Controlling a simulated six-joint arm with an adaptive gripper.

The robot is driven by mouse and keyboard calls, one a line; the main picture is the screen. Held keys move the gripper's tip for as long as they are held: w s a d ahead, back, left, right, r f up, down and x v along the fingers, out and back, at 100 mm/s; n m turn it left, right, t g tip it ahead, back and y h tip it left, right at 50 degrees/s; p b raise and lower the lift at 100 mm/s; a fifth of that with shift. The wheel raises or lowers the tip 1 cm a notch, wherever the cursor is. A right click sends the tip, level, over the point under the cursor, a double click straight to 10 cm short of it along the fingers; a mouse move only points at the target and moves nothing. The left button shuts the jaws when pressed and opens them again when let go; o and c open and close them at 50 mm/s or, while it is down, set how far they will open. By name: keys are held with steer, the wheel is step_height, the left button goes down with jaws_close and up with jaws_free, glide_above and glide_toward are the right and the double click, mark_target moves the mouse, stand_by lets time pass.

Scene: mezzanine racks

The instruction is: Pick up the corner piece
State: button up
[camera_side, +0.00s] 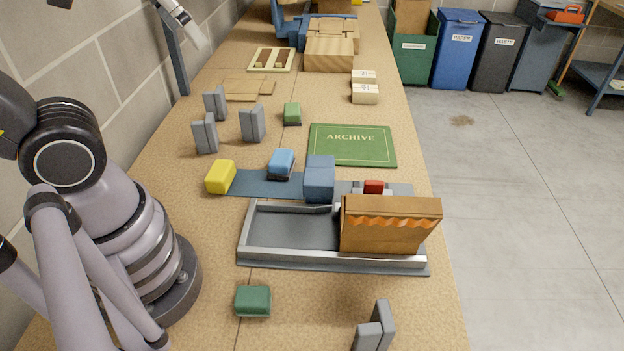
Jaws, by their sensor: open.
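Several grey upright angled blocks look like corner pieces, and I cannot tell which one the task means. One corner piece (376,328) stands alone at the front right of the bench, cut by the lower picture edge. Three similar pieces stand in a group at the back left: one rear piece (215,104), one left piece (205,134) and one right piece (252,124). All stand apart from my arm. My arm shows at the left, but I cannot make out my gripper's fingers in this view.
A grey metal-walled tray (340,257) holds a brown box (392,225) at its right. Around it are a yellow block (220,177), blue blocks (320,177) and a dark green block (253,300). A green ARCHIVE book (352,146) lies behind. The front middle of the bench is clear.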

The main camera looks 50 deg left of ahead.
steer(key=w+d+f+m+g, duration=0.2)
steer(key=w+d+f, duration=0.2)
steer(key=w+d, duration=0.6)
steer(key=m+g, duration=0.3)
steer(key=m, duration=0.1)
glide_above(387, 318)
step_height(387, 318, down, 19)
steer(key=shift+y, duration=0.3)
step_height(387, 318, down, 8)
steer(key=shift+f, duration=0.2)
steer(key=shift+a+f, duration=0.2)
steer(key=shift+f, duration=1.3)
steer(key=shift+a+f, duration=0.15)
steer(key=shift+f, duration=1.35)
steer(key=c, duration=0.8)
